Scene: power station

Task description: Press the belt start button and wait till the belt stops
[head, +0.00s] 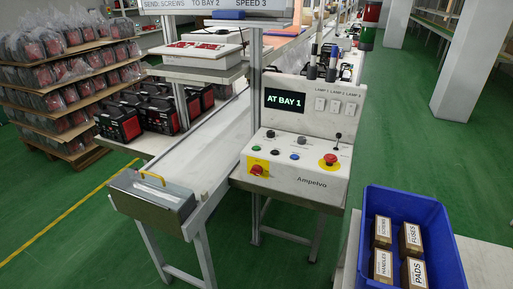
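The control panel (310,130) stands at the middle, with a display (285,101) reading "AT BAY 1". On its sloped face are a green button (254,149), a black button (275,153), a blue button (294,156), dark knobs, a red mushroom button (330,160) and a red control on a yellow plate (258,169). The button labels are too small to read, so none is confirmed as belt start. The belt (205,143) runs away beside the panel. A grey carrier (152,199) with a yellow handle is at its near end. Neither gripper is in view.
A blue bin (441,232) at lower right holds several boxes labelled screws, fuses, handles and pads. A sign (214,5) reads "SEND: SCREWS TO BAY 2 SPEED 3". Racks with red-and-black units stand left. Green floor (60,235) is clear at lower left.

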